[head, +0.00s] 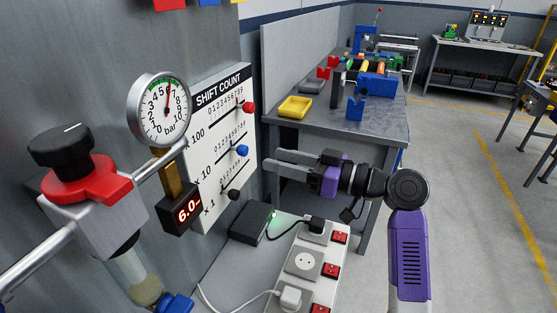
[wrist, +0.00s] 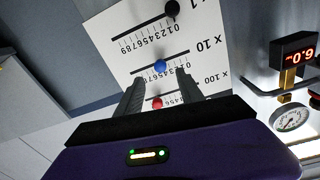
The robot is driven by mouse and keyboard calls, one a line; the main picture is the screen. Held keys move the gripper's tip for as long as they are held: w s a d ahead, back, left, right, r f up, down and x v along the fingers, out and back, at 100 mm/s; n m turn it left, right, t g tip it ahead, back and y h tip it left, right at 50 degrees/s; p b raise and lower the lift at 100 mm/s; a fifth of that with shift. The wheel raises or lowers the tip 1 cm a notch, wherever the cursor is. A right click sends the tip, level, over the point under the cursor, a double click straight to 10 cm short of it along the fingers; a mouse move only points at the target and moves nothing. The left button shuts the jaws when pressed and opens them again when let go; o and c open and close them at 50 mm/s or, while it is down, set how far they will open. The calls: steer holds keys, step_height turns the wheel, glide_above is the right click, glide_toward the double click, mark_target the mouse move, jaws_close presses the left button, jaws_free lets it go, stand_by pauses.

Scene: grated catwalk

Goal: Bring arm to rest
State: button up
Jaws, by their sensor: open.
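My gripper (head: 277,162) is open and empty, reaching left from my purple arm toward the shift count panel (head: 208,118). Its two fingers are apart, and they show in the wrist view (wrist: 158,90) in front of the panel. The white panel carries three scales with a red knob (head: 248,107), a blue knob (head: 242,150) and a black knob (head: 234,194). In the wrist view the blue knob (wrist: 160,66) and red knob (wrist: 157,102) appear between the fingers. I see no contact with any knob.
A pressure gauge (head: 159,109), a red and black valve (head: 80,165) and a 6.0 display (head: 187,208) stand left of the panel. A power strip (head: 304,262) and a black box (head: 250,222) lie below. A workbench (head: 388,118) stands behind; open floor is at right.

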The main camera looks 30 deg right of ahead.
stand_by(0.3)
steer(key=w+d+m+t+h, duration=0.1)
steer(key=d+m+t+h, duration=0.3)
steer(key=d+m+h, duration=0.25)
steer(key=s+f+m+h, duration=0.4)
steer(key=s+f+h, duration=0.3)
steer(key=s+f, duration=0.15)
steer(key=s+a+f+n+g+y, duration=0.1)
steer(key=s+a, duration=0.4)
steer(key=s, duration=0.5)
steer(key=s+a+f+n+g+y, duration=0.1)
steer(key=s+a+f, duration=0.3)
steer(key=s, duration=0.7)
steer(key=s+a+f+n+g+y, duration=0.1)
steer(key=s+a+f+n+g, duration=0.1)
steer(key=s+a, duration=0.4)
steer(key=s+f+n, duration=0.1)
steer(key=s, duration=0.4)
steer(key=shift+s+a+f+n+y, duration=0.15)
steer(key=shift+a+f+n+y, duration=0.15)
steer(key=shift+a+n+y, duration=0.05)
